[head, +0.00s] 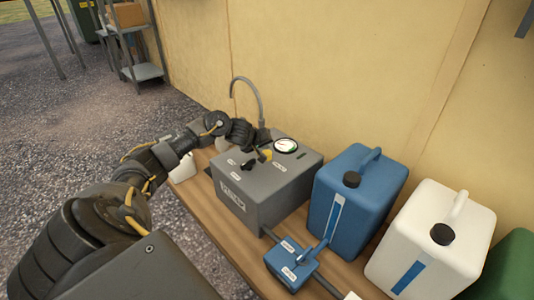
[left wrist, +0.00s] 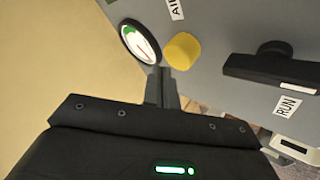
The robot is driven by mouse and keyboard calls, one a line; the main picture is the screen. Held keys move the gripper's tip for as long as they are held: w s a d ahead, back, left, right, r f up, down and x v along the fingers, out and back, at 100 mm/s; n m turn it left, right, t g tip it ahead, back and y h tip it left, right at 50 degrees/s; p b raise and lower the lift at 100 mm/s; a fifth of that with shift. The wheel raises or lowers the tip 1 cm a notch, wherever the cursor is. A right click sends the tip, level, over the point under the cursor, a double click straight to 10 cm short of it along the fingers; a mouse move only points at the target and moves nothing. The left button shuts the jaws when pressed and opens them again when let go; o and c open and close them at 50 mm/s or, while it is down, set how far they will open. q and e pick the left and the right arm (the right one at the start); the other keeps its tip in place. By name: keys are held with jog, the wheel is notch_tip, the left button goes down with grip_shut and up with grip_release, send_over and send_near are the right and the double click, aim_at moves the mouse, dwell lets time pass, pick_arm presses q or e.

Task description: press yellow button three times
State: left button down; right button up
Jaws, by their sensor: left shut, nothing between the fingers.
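The yellow button (left wrist: 183,50) is a short round knob on the top face of a grey machine box (head: 285,190). It also shows in the head view (head: 266,155), partly covered by my left gripper. My left gripper (left wrist: 163,78) is shut and empty, with its fingertips right beside the lower left edge of the button in the left wrist view. I cannot tell whether they touch it. My left arm reaches over the box from the left in the head view. My right gripper is in neither view.
A round gauge (head: 285,145) and a black switch handle (left wrist: 268,65) sit near the button. A blue canister (head: 340,215), a white canister (head: 440,225) and a small blue box (head: 290,265) stand to the right on the wooden table. A wall (head: 330,80) rises behind.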

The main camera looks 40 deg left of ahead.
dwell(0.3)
pick_arm(q)
jog(key=shift+f+p, duration=0.35)
jog(key=shift+p, duration=0.1)
jog(key=shift+d+f, duration=0.1)
jog(key=shift+f, duration=0.9)
dwell(0.9)
jog(key=shift+s+r, duration=0.1)
jog(key=shift+r+p, duration=1.2)
jog(key=shift+p, duration=0.5)
